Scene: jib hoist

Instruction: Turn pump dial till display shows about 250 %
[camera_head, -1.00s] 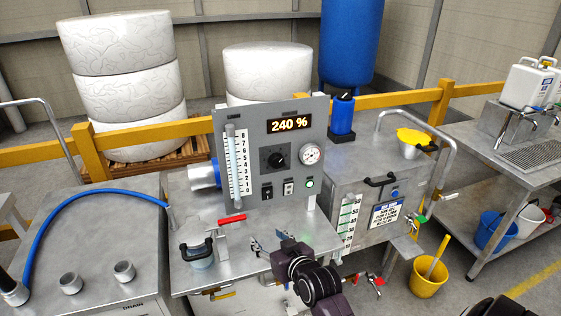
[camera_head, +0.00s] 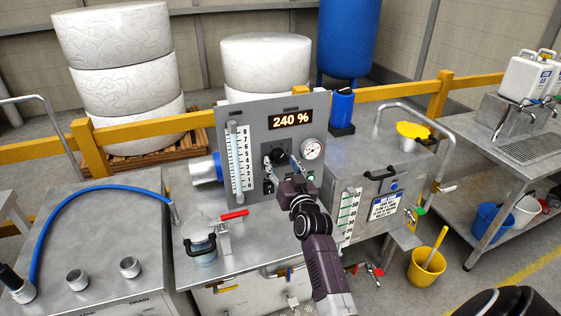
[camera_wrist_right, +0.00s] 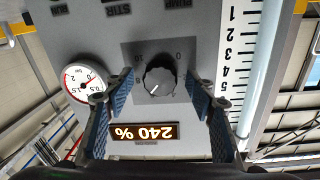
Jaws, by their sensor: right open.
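The pump dial (camera_head: 277,156) is a black knob with a pointer on the grey upright panel (camera_head: 225,125). The display (camera_head: 291,119) above it reads 240 %. My right gripper (camera_head: 283,160) is open in front of the panel. In the right wrist view the view is upside down, the dial (camera_wrist_right: 159,77) sits between the two blue-padded fingers of the gripper (camera_wrist_right: 160,97), with clear gaps on both sides. The display (camera_wrist_right: 144,132) reads 240 % there too. My left gripper is not identifiable in these frames.
A round gauge (camera_head: 312,149) is right of the dial, and a scaled flow tube (camera_head: 240,160) is left of it. Switches below the dial are partly hidden by my right gripper. A red-handled valve (camera_head: 234,215) stands on the bench in front.

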